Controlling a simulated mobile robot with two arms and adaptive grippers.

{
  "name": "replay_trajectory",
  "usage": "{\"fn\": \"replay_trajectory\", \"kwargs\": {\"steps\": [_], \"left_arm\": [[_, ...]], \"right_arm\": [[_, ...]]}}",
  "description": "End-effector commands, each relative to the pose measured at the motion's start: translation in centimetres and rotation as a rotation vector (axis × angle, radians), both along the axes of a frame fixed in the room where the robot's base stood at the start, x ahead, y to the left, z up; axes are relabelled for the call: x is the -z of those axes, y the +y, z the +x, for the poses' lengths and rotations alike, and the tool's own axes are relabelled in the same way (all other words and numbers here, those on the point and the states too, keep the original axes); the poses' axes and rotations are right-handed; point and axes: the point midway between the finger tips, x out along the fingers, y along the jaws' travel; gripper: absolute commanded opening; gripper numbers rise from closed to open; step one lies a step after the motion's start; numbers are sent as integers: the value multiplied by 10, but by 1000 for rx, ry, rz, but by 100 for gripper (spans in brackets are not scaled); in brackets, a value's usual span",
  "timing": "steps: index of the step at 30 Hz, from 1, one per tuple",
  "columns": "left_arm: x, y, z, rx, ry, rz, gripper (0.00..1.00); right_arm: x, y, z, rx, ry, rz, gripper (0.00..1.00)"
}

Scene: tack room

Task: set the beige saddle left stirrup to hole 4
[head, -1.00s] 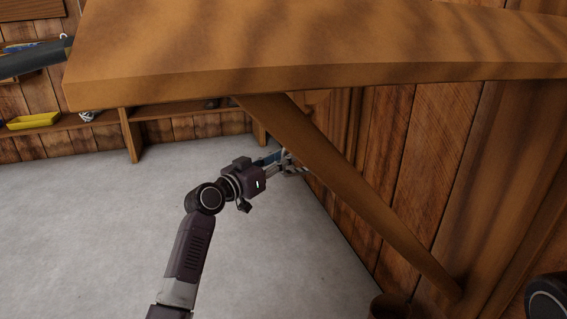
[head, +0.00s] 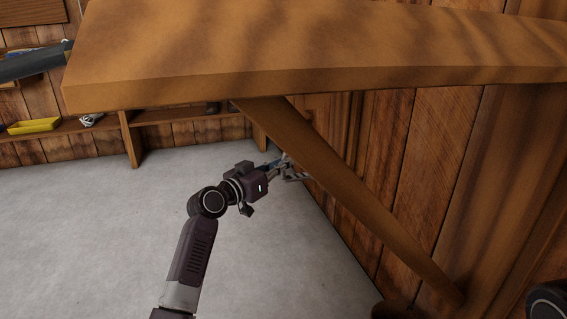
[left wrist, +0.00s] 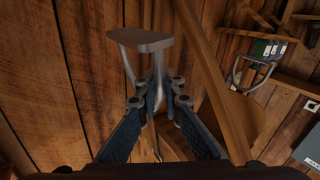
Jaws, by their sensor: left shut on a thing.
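My left gripper (head: 279,166) is low in front of the plank wall, beside a slanting brown brace. In the left wrist view the left gripper (left wrist: 159,97) is shut on a grey metal stirrup (left wrist: 141,41). The stirrup's flat tread sits above the fingertips, and its thin side runs down between them. In the head view only small grey parts of the stirrup (head: 292,174) show, close to the brace. A second grey stirrup (left wrist: 252,72) hangs at the right of the left wrist view. The strap holes and the buckle cannot be made out. My right gripper is not in view.
A broad brown slab (head: 300,50) overhangs the gripper, and the slanting brace (head: 360,210) runs from it down to the right. A low shelf with a yellow tray (head: 34,126) stands at the back left. The grey floor (head: 100,230) is clear.

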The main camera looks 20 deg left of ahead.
Motion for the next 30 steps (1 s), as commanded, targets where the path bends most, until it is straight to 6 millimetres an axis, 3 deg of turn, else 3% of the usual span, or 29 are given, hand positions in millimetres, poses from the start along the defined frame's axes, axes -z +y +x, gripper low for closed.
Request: {"fn": "replay_trajectory", "kwargs": {"steps": [10, 20, 21, 25, 30], "left_arm": [[-32, 5, 5, -4, -4, 0, 0], [-31, 5, 6, -4, -3, -4, 0], [-31, 5, 6, -4, -3, -4, 11], [-31, 5, 5, -2, -2, -2, 25], [-30, 4, 5, -1, -1, -2, 25]], "right_arm": [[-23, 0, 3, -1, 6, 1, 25], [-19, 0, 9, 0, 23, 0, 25], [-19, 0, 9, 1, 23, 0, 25], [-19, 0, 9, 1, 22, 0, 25], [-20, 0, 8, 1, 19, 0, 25]]}}
